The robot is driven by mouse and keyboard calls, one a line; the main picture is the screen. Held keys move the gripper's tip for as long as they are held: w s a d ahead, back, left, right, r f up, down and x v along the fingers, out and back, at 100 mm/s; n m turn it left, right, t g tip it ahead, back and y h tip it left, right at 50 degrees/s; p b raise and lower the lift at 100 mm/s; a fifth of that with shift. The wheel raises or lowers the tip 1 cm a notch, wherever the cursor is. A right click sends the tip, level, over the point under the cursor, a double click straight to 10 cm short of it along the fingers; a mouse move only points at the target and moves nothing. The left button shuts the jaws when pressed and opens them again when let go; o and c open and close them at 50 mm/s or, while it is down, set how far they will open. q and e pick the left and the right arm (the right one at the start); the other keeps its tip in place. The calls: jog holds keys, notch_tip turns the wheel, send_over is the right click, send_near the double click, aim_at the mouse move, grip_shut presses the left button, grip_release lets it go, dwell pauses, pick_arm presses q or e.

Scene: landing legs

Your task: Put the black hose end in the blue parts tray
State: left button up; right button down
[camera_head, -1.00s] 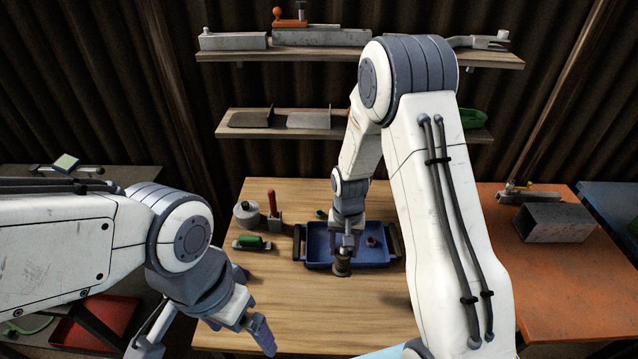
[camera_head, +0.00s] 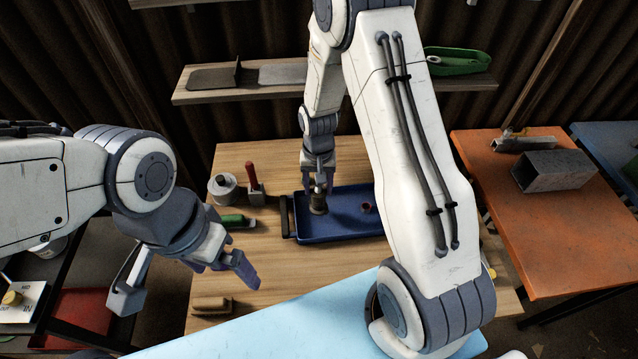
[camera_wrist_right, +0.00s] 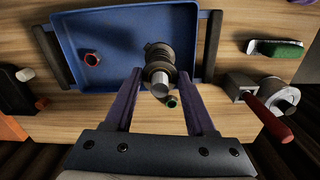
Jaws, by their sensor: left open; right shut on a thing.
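The dark hose end (camera_head: 319,201), a ribbed cylinder with a metallic tip, is held upright in my right gripper (camera_head: 319,181). In the right wrist view the hose end (camera_wrist_right: 159,62) sits between the two fingers of the gripper (camera_wrist_right: 160,103). It overlaps the inside of the blue parts tray (camera_head: 352,228), near the tray's left end in the head view. I cannot tell whether its lower end touches the tray floor. The tray also shows in the right wrist view (camera_wrist_right: 108,30). My left gripper (camera_head: 222,264) is open and empty, left of the tray.
A small red ring (camera_head: 367,207) lies in the tray. Left of the tray are a green-handled thing (camera_head: 233,220), a red-handled tool (camera_head: 252,178) and a grey canister (camera_head: 223,187). A brown block (camera_head: 212,306) lies at the front left. An orange table (camera_head: 540,215) stands right.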

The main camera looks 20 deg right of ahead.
jog(key=shift+f+b, duration=1.05)
jog(key=shift+f, duration=0.85)
jog(key=shift+f+b, duration=0.3)
jog(key=shift+f, duration=0.1)
jog(key=shift+c, duration=0.7)
grip_release()
jog(key=shift+r, duration=0.1)
notch_tip(320, 180, up, 7)
jog(key=p, duration=0.6)
jog(key=shift+s, duration=0.1)
jog(key=shift+f, duration=0.2)
